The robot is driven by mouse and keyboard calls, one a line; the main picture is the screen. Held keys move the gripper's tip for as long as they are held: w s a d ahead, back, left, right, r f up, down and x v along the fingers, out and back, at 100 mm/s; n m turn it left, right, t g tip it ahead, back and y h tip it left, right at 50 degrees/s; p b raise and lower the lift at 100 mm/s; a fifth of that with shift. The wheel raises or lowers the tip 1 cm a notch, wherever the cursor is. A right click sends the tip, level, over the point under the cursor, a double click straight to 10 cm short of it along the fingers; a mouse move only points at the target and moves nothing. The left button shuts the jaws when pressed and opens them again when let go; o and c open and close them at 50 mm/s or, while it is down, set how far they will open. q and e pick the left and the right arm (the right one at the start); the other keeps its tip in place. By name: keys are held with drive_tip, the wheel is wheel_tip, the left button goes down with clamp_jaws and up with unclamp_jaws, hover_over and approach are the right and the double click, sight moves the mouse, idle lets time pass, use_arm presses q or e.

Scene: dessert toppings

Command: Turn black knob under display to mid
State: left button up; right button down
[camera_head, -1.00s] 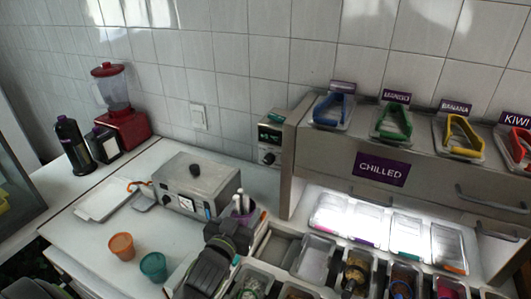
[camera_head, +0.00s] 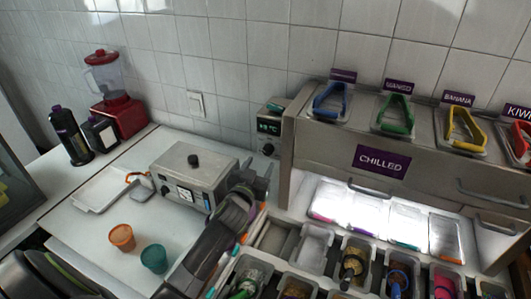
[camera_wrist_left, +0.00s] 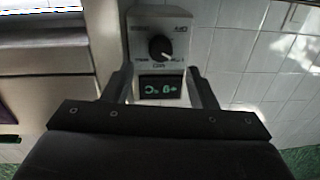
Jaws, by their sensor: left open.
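The black knob (camera_head: 268,149) sits on a small grey control box at the left end of the chilled cabinet, below a dark display (camera_head: 269,127) with pale green characters. The left wrist view shows the box upside down, with the knob (camera_wrist_left: 161,48) above the display (camera_wrist_left: 160,87). A light pointer mark on the knob is turned toward the lower right there. My left gripper (camera_head: 261,172) is open and empty, just below and in front of the box. In the left wrist view its fingers (camera_wrist_left: 160,82) flank the display, apart from the knob. My right gripper is not in view.
The chilled cabinet (camera_head: 325,155) stands right of the box, with several coloured tongs on top. Topping bins (camera_head: 313,245) lie below it. A grey metal appliance (camera_head: 190,177) is close left of my gripper. Orange (camera_head: 122,237) and teal (camera_head: 154,258) cups stand on the counter.

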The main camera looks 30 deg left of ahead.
sight(267, 152)
use_arm(q)
drive_tip(key=shift+w+a, duration=0.2)
drive_tip(key=shift+w, duration=1.3)
drive_tip(key=shift+w+a, duration=0.2)
drive_tip(key=shift+w, duration=1.3)
drive_tip(key=c, duration=1)
